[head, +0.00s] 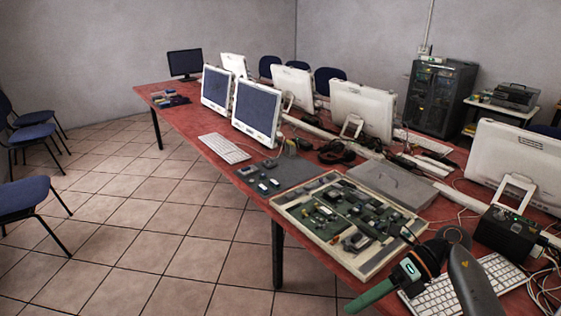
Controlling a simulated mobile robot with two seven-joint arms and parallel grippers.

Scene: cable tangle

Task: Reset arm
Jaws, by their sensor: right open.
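My right gripper (412,268) is at the lower right, above the near end of the red table (235,168). It shows dark parts with an orange band and a green piece pointing down to the left. My left gripper is not in view. A tangle of pale cables (545,285) lies at the right edge. A dark coil of cable (336,152) lies mid-table.
A tray of circuit boards (285,208) lies just beyond my right gripper, with a grey flat case (392,185) behind it. A white keyboard (500,270) is partly hidden by my arm. Several monitors (258,112) line the table. Floor (130,230) on the left is open.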

